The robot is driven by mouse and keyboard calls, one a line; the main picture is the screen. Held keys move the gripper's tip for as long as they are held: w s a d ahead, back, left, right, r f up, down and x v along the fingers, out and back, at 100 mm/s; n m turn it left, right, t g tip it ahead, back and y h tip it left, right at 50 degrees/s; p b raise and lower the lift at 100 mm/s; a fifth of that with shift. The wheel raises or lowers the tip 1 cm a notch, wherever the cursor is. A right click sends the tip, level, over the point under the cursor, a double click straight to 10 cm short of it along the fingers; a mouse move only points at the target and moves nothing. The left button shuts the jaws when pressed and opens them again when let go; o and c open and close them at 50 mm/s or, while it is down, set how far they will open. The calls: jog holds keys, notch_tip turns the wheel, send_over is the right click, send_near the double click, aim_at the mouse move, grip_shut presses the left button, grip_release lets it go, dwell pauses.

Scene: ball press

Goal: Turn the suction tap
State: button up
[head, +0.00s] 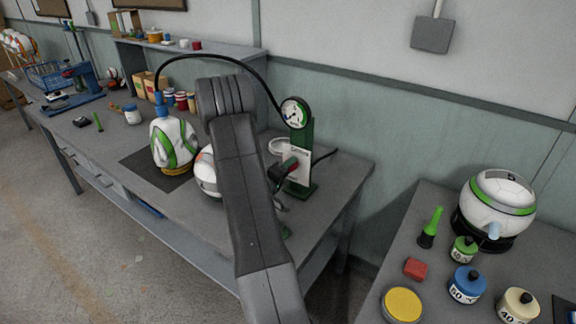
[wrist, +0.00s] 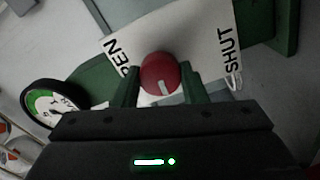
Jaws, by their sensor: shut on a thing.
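The suction tap is a round red knob (wrist: 158,70) with a white mark, seen in the middle of the wrist view. Its mark lies on the lower side of the knob in that view. The knob sits in front of a white card (wrist: 205,38) lettered OPEN on the left and SHUT on the right. My gripper (wrist: 159,82) is shut on the knob, one finger at each side. In the head view the red tap (head: 290,164) shows on the green stand (head: 303,143), and my arm hides part of the gripper. A dial gauge (head: 294,112) tops the stand.
A white ball is partly hidden behind my arm. A second bench at right holds a white and green device (head: 497,203) and several pots.

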jog(key=shift+n, duration=0.5)
jog(key=o, duration=1)
jog(key=shift+c, duration=0.2)
jog(key=b+v, duration=0.2)
jog(key=v, duration=1.1)
jog(key=shift+s+a, duration=0.25)
jog(key=shift+s, duration=0.1)
